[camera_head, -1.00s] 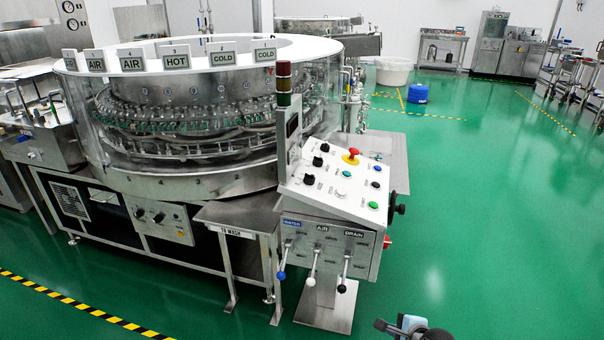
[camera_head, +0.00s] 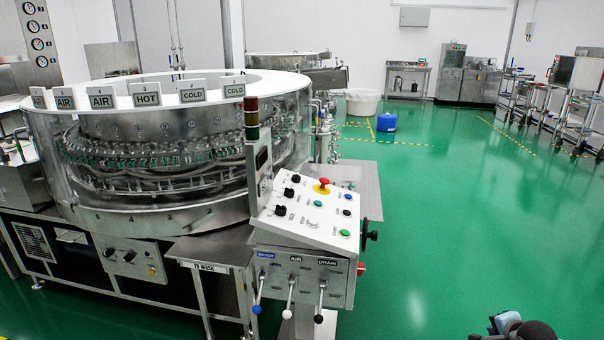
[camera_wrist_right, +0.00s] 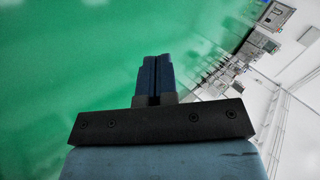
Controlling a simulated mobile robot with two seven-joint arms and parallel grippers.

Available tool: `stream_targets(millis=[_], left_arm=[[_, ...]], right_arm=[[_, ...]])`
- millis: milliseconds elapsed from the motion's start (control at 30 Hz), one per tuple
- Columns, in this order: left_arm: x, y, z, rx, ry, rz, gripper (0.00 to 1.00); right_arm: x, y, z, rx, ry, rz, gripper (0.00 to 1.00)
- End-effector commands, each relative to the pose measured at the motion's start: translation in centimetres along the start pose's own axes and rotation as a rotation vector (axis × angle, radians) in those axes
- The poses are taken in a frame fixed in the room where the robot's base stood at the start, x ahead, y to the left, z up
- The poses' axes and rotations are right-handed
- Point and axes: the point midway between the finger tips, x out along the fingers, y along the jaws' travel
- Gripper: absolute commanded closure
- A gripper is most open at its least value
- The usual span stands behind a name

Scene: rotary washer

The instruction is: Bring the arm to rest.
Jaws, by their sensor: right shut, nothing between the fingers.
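My right gripper (camera_wrist_right: 155,75) shows in the right wrist view with its two dark blue fingers together. It is shut and empty, over open green floor. In the head view only part of my right arm shows at the bottom edge, right of the control panel and apart from it. My left gripper is in neither view.
The rotary washer (camera_head: 160,222) stands at left with its sloped control panel (camera_head: 313,212) and levers at its front right corner. A blue drum (camera_head: 387,122) and a white tub (camera_head: 362,103) stand farther back. The green floor (camera_head: 460,220) at right is clear.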

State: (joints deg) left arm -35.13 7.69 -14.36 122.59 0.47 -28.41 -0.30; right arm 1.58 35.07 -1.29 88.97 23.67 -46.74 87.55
Motion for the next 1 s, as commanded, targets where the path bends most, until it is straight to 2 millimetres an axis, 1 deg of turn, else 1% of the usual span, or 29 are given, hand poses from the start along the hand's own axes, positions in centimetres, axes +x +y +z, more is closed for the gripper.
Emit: stream_targets(millis=[33, 167, 233, 367, 400, 467, 500, 600, 667, 700, 867, 900, 1000], left_arm=[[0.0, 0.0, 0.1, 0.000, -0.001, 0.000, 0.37], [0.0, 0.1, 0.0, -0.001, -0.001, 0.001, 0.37], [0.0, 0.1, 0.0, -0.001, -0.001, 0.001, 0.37], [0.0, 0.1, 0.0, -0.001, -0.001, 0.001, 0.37], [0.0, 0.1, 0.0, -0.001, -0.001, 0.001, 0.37], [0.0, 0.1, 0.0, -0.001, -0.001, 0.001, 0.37], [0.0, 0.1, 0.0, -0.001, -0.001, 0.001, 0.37], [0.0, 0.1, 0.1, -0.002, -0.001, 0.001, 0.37], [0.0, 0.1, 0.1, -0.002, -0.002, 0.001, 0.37], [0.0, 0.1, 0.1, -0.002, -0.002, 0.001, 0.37], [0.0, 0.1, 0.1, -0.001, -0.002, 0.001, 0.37], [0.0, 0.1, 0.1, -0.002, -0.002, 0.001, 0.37], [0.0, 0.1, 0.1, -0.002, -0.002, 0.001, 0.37]], right_arm=[[-0.3, 1.7, 2.4, -0.112, -0.020, -0.003, 1.00], [-1.9, 4.1, 5.9, -0.398, -0.036, -0.031, 1.00], [-3.0, 5.5, 8.0, -0.559, -0.048, -0.052, 1.00], [-5.7, 8.5, 12.6, -0.892, -0.074, -0.108, 1.00], [-6.8, 9.4, 14.1, -1.001, -0.082, -0.132, 1.00], [-8.5, 10.7, 16.3, -1.162, -0.092, -0.173, 1.00], [-9.7, 11.5, 17.7, -1.263, -0.097, -0.201, 1.00], [-12.7, 13.2, 20.9, -1.490, -0.100, -0.275, 1.00], [-14.4, 14.0, 22.5, -1.607, -0.098, -0.318, 1.00], [-15.6, 14.4, 23.5, -1.679, -0.095, -0.350, 1.00], [-20.2, 16.0, 27.1, -1.937, -0.070, -0.469, 1.00], [-20.7, 16.0, 27.8, -1.956, -0.059, -0.486, 1.00], [-20.6, 15.5, 29.3, -1.871, -0.057, -0.485, 1.00]])
